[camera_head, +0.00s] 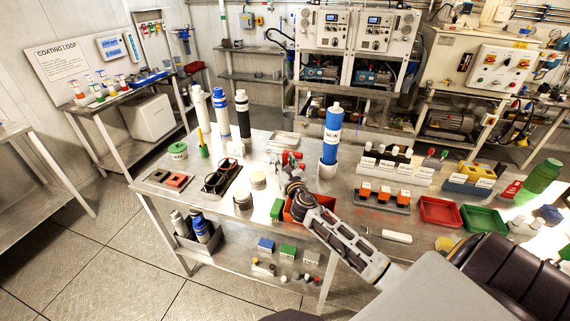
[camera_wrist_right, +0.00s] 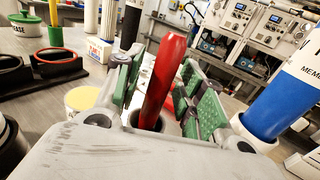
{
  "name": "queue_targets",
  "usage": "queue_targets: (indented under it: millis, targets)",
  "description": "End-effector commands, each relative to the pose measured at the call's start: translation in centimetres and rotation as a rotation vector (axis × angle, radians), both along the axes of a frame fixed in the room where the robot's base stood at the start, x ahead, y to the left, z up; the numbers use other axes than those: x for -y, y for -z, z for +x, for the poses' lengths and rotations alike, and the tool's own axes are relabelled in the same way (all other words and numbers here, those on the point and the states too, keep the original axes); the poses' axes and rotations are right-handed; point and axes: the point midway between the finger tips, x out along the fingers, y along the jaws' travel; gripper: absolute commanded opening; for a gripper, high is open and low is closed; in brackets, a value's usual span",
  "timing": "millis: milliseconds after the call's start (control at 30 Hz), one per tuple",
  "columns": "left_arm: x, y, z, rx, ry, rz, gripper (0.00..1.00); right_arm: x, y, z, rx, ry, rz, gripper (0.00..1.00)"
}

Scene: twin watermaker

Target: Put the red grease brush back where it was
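My left gripper is not in view.
A blue membrane cylinder (camera_head: 331,135) stands upright just right of the gripper. A red bin (camera_head: 297,209) sits below my arm. A tray with black rings (camera_head: 222,178) and pale round tubs (camera_head: 258,180) lie left. White, blue and black cylinders (camera_head: 220,112) stand farther back.

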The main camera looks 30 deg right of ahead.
Motion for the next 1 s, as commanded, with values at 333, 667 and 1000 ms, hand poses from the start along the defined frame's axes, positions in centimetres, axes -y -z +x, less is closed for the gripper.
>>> queue_targets:
  millis: [333,667,1000]
  targets:
    - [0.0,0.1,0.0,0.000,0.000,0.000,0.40,-0.7,0.0,-2.2,0.000,0.000,0.000,0.39]
    - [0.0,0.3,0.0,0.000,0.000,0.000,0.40,-1.6,0.0,-5.0,0.000,0.000,0.000,0.39]
    - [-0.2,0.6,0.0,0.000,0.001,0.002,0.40,-2.5,0.0,-8.0,-0.001,0.000,-0.001,0.39]
